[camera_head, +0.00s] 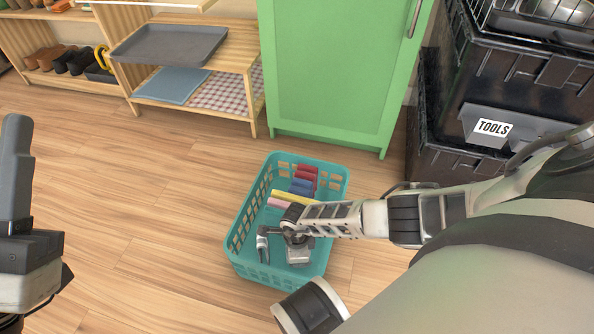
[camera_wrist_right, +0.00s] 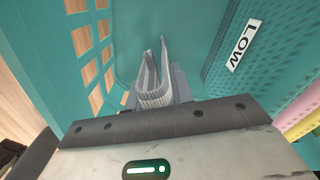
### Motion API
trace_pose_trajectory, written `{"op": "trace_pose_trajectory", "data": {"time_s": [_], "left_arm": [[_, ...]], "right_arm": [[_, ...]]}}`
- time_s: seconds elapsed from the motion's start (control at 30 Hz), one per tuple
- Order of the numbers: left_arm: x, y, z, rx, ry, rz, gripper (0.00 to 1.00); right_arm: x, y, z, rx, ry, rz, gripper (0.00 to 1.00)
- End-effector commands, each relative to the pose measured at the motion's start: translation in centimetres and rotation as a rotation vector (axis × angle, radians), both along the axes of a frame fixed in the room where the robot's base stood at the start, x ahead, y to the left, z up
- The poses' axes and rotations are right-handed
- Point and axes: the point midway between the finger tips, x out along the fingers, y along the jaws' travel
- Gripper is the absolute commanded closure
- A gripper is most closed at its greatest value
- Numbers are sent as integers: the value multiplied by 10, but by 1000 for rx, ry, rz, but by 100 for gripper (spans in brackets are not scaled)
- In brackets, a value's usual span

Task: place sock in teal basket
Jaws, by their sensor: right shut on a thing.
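The teal basket (camera_head: 334,184) stands on the wood floor in the middle of the head view. My right gripper (camera_head: 263,247) reaches down inside its near left part. In the right wrist view the gripper (camera_wrist_right: 160,70) is among the teal walls (camera_wrist_right: 125,20), above the basket's floor. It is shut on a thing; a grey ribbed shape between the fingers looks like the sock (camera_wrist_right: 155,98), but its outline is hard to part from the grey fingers. My left gripper (camera_head: 16,180) is at the left edge, apart from the basket, partly cut off; its jaw opening does not show.
Red, blue, yellow and pink folded items (camera_head: 302,186) lie in the basket's far and right part. A LOW label (camera_wrist_right: 240,45) is by a teal wall. A green cabinet (camera_head: 335,65), a wooden shelf (camera_head: 245,85) and black totes (camera_head: 470,125) stand behind. Floor left of the basket is clear.

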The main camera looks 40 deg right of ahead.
Motion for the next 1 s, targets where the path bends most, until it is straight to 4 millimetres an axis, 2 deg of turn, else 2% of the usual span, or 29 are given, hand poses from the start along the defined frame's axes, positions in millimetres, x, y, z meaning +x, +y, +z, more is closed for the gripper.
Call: {"op": "trace_pose_trajectory", "data": {"time_s": [0.33,0.37,0.4,0.43,0.73,0.83,0.87,1.0], "left_arm": [[0,0,1,1,-2,0,64],[0,0,1,1,-2,1,64],[0,0,1,1,-2,1,64],[0,0,1,0,-1,0,64],[0,0,1,0,-1,0,64],[0,0,5,0,-3,-2,64],[3,1,4,-9,37,-3,64],[16,4,-24,-70,324,-14,64]], "right_arm": [[0,0,-3,-1,0,-1,98],[0,0,-2,-1,0,0,68],[0,0,-2,0,0,0,57],[0,0,-2,0,0,0,55],[0,-1,-2,0,0,0,55],[0,0,5,0,-1,1,55],[1,0,10,0,-1,1,55],[1,-1,34,-1,-2,0,55]]}}
